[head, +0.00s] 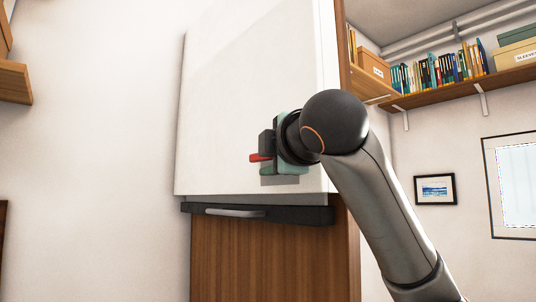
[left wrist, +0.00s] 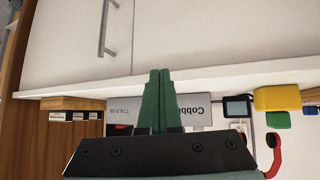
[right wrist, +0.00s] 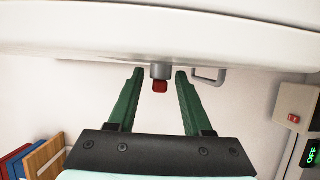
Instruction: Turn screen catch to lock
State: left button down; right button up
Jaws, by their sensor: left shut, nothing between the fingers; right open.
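The screen catch appears as a small red piece (right wrist: 160,86) on a grey round mount (right wrist: 161,71) under a white edge in the right wrist view. My right gripper (right wrist: 158,73) is open, with one green finger on each side of the catch and a gap to both. In the head view a red piece (head: 259,158) shows beside my right gripper (head: 268,152), in front of the large white panel (head: 240,90); the gripper's own wrist hides part of it. My left gripper (left wrist: 160,73) is shut and empty in the left wrist view, outside the head view.
A dark bar with a grey handle (head: 235,212) runs below the white panel, above a wooden front (head: 270,260). A grey bracket-like handle (right wrist: 208,77) is right of the catch.

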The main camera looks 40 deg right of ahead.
grip_shut()
jog(key=shift+f, duration=0.1)
dwell(0.4)
